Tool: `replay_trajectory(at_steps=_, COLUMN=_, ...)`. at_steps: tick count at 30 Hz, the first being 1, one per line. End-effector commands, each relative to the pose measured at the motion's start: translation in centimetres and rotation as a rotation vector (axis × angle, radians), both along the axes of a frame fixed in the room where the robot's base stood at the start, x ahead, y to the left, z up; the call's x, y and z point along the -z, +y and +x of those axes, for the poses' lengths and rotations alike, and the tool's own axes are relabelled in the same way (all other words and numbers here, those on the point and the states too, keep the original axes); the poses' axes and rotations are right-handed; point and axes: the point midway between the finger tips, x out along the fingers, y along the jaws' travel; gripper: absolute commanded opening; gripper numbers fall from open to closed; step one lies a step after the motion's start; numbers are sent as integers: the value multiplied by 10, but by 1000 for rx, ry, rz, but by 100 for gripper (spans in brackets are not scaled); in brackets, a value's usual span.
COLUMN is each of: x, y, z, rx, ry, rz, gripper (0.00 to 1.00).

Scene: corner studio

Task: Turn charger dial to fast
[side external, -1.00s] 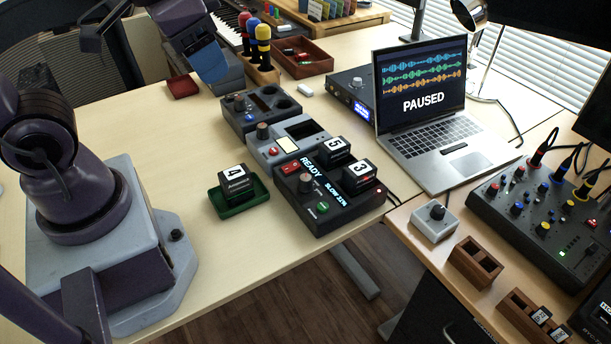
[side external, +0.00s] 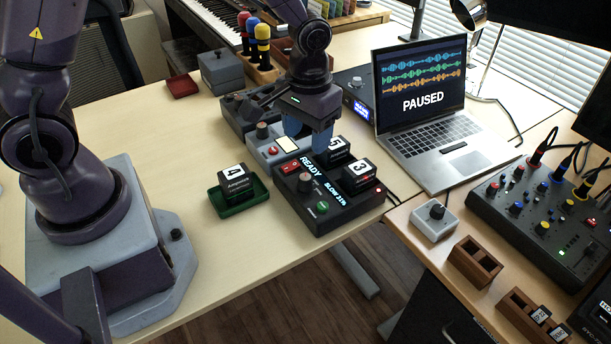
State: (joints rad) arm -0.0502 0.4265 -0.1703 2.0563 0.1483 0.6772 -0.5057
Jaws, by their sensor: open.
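The black charger (side external: 320,214) sits near the front edge of the table, with its display reading READY and SLOW. Its dark round dial (side external: 305,182) stands on the near left part of its top, with a green button (side external: 322,207) below and a red switch (side external: 289,167) above. Battery blocks marked 5 (side external: 337,148) and 3 (side external: 359,175) sit in its right side. My gripper (side external: 308,138) hangs above the far end of the charger and the grey unit behind it, its blue fingers pointing down. It is open, apart from the dial, and holds nothing visible.
A battery block marked 4 (side external: 235,179) sits in a green tray (side external: 241,202) left of the charger. A grey unit (side external: 262,147) with a knob stands behind the charger. The laptop (side external: 428,125) is to the right. The table left of the green tray is clear.

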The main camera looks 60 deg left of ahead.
Motion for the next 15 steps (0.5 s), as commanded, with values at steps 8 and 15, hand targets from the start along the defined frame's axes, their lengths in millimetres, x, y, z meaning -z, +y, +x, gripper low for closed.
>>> replay_trajectory(at_steps=8, x=60, y=1, z=-2, rx=3, ry=8, rz=0, gripper=55)
replay_trajectory(at_steps=15, x=98, y=2, z=-2, rx=2, ry=5, rz=1, gripper=55)
